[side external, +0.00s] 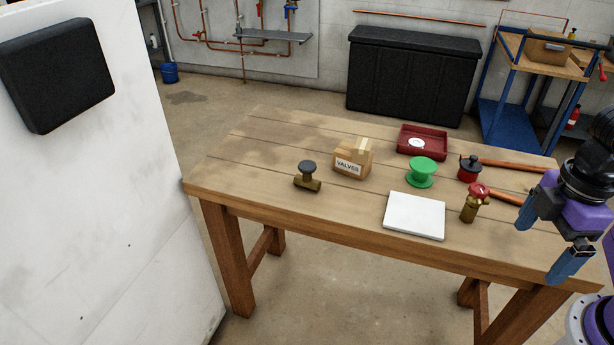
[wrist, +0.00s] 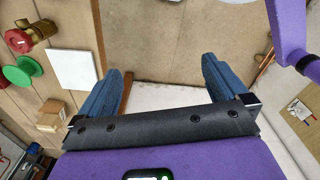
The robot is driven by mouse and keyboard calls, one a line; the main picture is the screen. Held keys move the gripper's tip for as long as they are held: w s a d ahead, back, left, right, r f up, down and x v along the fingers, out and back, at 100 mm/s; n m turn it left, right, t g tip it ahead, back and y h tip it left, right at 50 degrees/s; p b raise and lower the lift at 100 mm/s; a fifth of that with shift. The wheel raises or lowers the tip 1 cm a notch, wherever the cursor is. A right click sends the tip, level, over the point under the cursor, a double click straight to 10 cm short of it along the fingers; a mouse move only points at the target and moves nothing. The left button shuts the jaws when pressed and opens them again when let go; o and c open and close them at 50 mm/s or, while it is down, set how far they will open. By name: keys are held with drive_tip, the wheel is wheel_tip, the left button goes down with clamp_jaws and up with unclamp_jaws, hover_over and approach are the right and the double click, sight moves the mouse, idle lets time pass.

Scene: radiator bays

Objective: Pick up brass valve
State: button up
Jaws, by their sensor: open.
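A brass valve with a red round handle (side external: 470,207) stands upright on the wooden table, right of a white square tile; it also shows at the upper left of the wrist view (wrist: 40,29). A second brass fitting with a dark round knob (side external: 307,184) stands farther left on the table. My gripper (side external: 548,240) is open and empty at the right of the side view, right of the red-handled valve and apart from it. In the wrist view its blue fingers (wrist: 165,72) are spread, with floor showing between them.
The white tile (side external: 414,216), a green spool (side external: 422,173), a cardboard box marked VALVES (side external: 352,158), a red tray (side external: 422,153), a red and black object (side external: 469,168) and copper pipes (side external: 515,164) share the table (side external: 250,150). The table's left end is clear.

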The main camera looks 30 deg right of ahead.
drive_tip(key=w+a+n+t+h, duration=0.2)
drive_tip(key=w+a+n+h, duration=0.3)
drive_tip(key=w, duration=0.8)
drive_tip(key=n+t+h, duration=0.3)
drive_tip(key=n+t, duration=0.6)
drive_tip(key=n, duration=0.2)
approach(306, 169)
drive_tip(key=x, duration=1.1)
drive_tip(key=shift+w+d+f, duration=0.15)
drive_tip(key=shift+w+d, duration=0.05)
drive_tip(key=shift+d, duration=0.05)
drive_tip(key=c, duration=1)
drive_tip(key=shift+c, duration=0.7)
